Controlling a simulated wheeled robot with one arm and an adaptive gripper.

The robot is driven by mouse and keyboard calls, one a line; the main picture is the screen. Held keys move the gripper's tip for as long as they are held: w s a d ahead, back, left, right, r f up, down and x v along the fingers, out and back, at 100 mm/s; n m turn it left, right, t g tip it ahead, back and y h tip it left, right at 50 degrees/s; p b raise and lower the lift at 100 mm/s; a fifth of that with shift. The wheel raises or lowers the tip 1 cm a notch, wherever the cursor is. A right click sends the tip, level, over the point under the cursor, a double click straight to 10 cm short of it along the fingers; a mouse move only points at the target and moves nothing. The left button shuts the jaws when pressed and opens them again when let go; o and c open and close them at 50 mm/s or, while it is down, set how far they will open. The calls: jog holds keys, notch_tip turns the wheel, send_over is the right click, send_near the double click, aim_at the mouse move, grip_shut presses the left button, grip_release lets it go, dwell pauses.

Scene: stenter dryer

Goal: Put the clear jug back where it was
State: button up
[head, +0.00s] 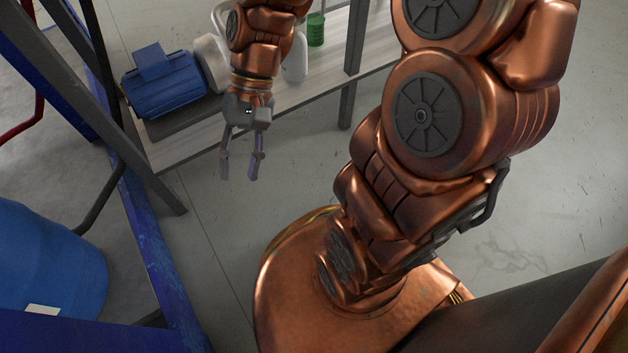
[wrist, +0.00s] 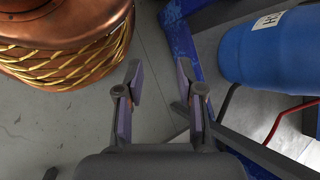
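My gripper (head: 238,174) is open and hangs in front of the long edge of a low bench (head: 290,95), over the grey floor. In the wrist view my gripper (wrist: 160,82) has its two fingers apart with only floor between them. Whitish containers stand on the bench behind my arm, one to its left (head: 211,62) and one to its right (head: 297,62). My arm covers part of them, and I cannot tell whether either is the clear jug. No clear jug shows plainly in either view.
A blue motor-like machine (head: 165,85) and a small green can (head: 316,30) are on the bench. A blue barrel (head: 50,265) stands at the left, behind a blue steel frame (head: 150,255). Dark posts hold the bench. The floor right of the gripper is clear up to my base.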

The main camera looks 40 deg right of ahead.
jog(key=s+d+f+n+h, duration=0.1)
jog(key=s+d+n+h, duration=0.2)
jog(key=s+d+h, duration=0.3)
jog(key=s+d, duration=0.2)
jog(key=s, duration=0.2)
jog(key=shift+f+n+t+h, duration=0.2)
jog(key=shift+n+t+h, duration=0.1)
jog(key=shift+n+t, duration=0.1)
jog(key=shift+s, duration=0.1)
notch_tip(320, 180, up, 42)
jog(key=t+p, duration=0.1)
jog(key=p, duration=3.9)
jog(key=shift+t, duration=0.3)
jog(key=shift+d, duration=0.1)
